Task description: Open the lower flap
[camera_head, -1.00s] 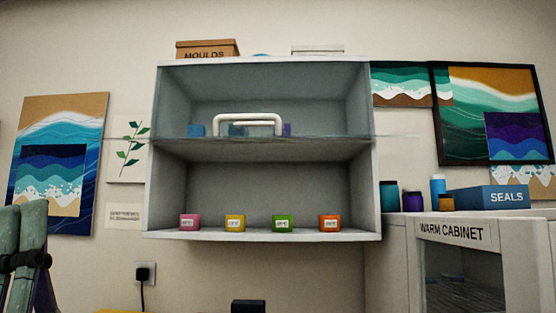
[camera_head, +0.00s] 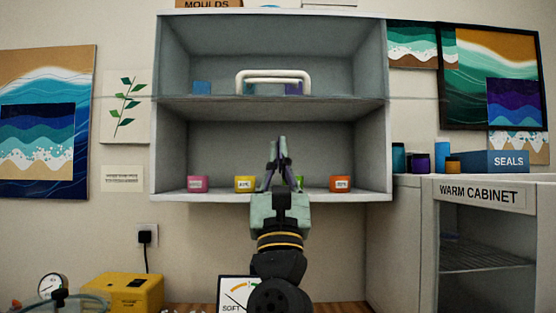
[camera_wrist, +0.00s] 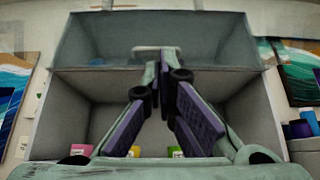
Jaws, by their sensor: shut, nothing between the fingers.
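The wall cabinet (camera_head: 158,150) has an upper and a lower compartment. The lower flap (camera_head: 415,98) looks like a thin clear panel, seen almost edge-on at shelf height and reaching past the cabinet's right side, so it appears raised about level. A white bar handle (camera_head: 274,75) stands on it, in front of the upper compartment; the handle also shows in the wrist view (camera_wrist: 155,50). My gripper (camera_head: 281,140) is shut and empty, pointing up in front of the lower compartment, below the handle. It partly hides the green block (camera_head: 299,182).
Pink (camera_head: 197,184), yellow (camera_head: 245,184) and orange (camera_head: 341,184) blocks stand on the cabinet floor. The warm cabinet (camera_head: 480,193) and a seals box (camera_head: 493,161) are at right. A yellow box (camera_head: 122,291) and a gauge (camera_head: 52,286) are at lower left.

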